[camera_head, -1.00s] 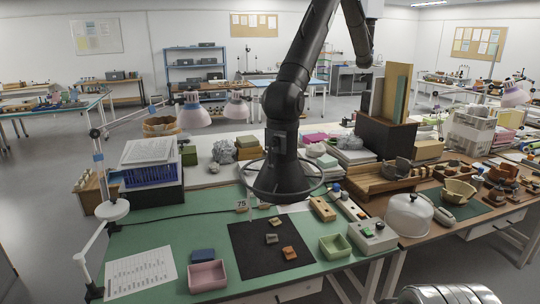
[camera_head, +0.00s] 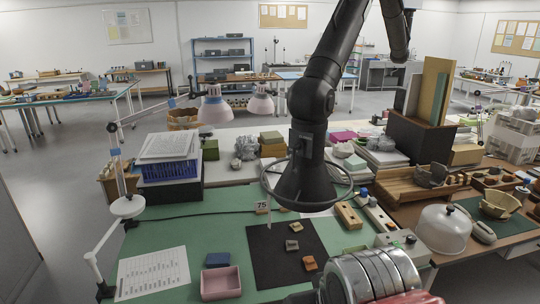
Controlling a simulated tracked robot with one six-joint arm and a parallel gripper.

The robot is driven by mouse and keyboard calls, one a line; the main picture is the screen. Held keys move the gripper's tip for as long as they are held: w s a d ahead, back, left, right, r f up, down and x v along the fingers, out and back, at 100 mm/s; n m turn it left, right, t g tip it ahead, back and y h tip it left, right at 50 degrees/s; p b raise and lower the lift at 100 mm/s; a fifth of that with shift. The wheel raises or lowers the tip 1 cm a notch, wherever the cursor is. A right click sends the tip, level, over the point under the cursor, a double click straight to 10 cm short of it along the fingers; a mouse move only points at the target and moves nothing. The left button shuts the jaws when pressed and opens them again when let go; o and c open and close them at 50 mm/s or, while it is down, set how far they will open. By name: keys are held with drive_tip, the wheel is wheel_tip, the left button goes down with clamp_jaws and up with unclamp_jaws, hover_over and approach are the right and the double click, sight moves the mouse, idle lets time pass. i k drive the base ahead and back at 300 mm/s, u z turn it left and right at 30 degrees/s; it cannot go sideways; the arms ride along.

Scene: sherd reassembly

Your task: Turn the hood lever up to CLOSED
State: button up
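The black extraction hood (camera_head: 305,185) hangs over the green bench, a cone with a wire ring around its rim. Its jointed black arm (camera_head: 318,95) comes down from the top of the picture. A small grey piece (camera_head: 293,141) shows on the hood's neck; I cannot tell whether it is the lever, and no CLOSED marking is readable. My gripper is not in view.
A black mat (camera_head: 268,258) with several sherds lies under the hood. A pink tray (camera_head: 221,283), a paper sheet (camera_head: 153,272) and a grey switch box (camera_head: 404,243) are around it. A white dome (camera_head: 443,229) stands right. Desk lamps (camera_head: 214,108) are behind left.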

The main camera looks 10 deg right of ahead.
sight(299, 144)
drive_tip(key=u, duration=0.45)
drive_tip(key=i, duration=0.9)
drive_tip(key=u, duration=0.05)
